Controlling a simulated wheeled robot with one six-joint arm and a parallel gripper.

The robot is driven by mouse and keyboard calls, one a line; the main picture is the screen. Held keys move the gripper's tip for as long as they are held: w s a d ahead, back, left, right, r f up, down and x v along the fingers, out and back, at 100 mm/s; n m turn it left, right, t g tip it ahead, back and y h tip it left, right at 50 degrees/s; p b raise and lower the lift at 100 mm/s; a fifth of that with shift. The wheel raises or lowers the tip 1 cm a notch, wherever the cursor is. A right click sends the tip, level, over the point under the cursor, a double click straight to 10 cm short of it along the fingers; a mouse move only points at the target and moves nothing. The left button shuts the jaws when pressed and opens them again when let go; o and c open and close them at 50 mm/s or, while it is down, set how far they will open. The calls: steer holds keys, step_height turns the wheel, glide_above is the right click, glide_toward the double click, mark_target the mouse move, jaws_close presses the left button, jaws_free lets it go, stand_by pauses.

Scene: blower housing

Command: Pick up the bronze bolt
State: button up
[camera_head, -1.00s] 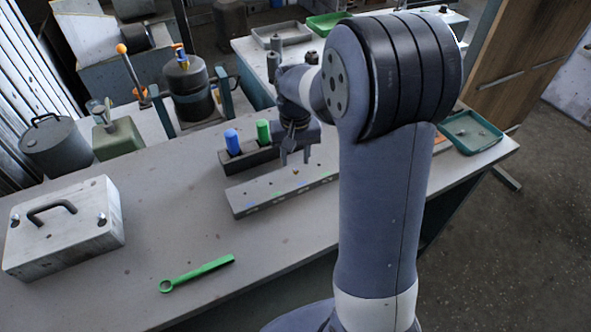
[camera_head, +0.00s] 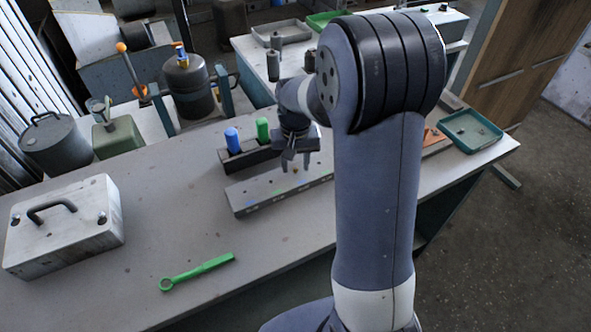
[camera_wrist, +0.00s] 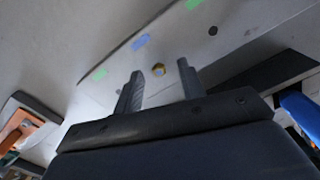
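Nothing is held. Whether the fingers reach down to the bolt's height cannot be told.
Behind the block stands a dark holder (camera_head: 250,160) with a blue cylinder (camera_head: 232,140) and a green cylinder (camera_head: 263,129), close to my gripper. A green wrench (camera_head: 197,271) and a white case with a handle (camera_head: 64,228) lie to the left. A teal tray (camera_head: 472,132) is at right.

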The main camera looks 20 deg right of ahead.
mark_target(295, 168)
steer(key=c, duration=0.8)
step_height(295, 168, up, 11)
steer(key=shift+f, duration=0.2)
stand_by(0.3)
